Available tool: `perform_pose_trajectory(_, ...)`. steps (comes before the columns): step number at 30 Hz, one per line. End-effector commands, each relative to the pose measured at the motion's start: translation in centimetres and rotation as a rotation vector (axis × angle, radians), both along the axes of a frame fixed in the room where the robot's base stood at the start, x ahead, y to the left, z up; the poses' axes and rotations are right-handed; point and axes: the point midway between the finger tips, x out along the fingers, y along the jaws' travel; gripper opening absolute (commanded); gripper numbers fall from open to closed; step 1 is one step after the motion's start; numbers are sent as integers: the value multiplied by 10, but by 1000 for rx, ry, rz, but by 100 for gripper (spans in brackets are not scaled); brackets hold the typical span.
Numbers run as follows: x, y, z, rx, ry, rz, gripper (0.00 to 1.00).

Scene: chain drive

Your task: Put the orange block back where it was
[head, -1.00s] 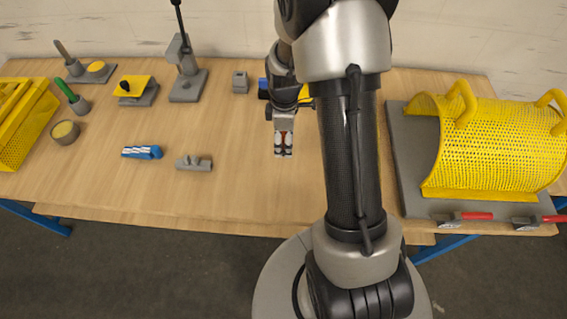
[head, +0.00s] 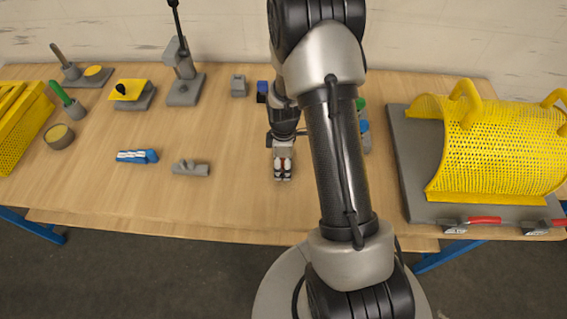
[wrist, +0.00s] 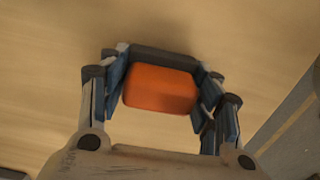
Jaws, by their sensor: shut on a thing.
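The orange block (wrist: 160,89) sits between the two fingers of my gripper in the wrist view. My gripper (head: 283,172) is shut on it, over the middle of the wooden table (head: 232,205). My gripper also shows in the wrist view (wrist: 160,95). In the head view the fingers hide most of the block, and only a little dark red-orange shows. I cannot tell how high the block is above the table.
A grey part (head: 190,168) and a blue clamp-like piece (head: 138,156) lie to the left. A small grey block (head: 239,86) and a blue block (head: 262,91) stand behind. A yellow mesh guard (head: 500,150) on a grey plate fills the right side. Table around my gripper looks bare.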

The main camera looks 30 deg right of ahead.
Motion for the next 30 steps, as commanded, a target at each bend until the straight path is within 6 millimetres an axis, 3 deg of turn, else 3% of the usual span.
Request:
perform_pose_trajectory(3, 0, 0, -4, 0, 0, 0, 36)
perform_pose_trajectory(4, 0, 0, -4, 1, 1, 0, 59)
perform_pose_trajectory(12, 0, 0, -3, 1, 1, 0, 77)
perform_pose_trajectory(23, 0, 0, -2, 1, 1, 0, 78)
perform_pose_trajectory(26, 0, 0, 6, -1, -1, 0, 78)
perform_pose_trajectory(30, 1, 0, 31, -1, -3, 0, 78)
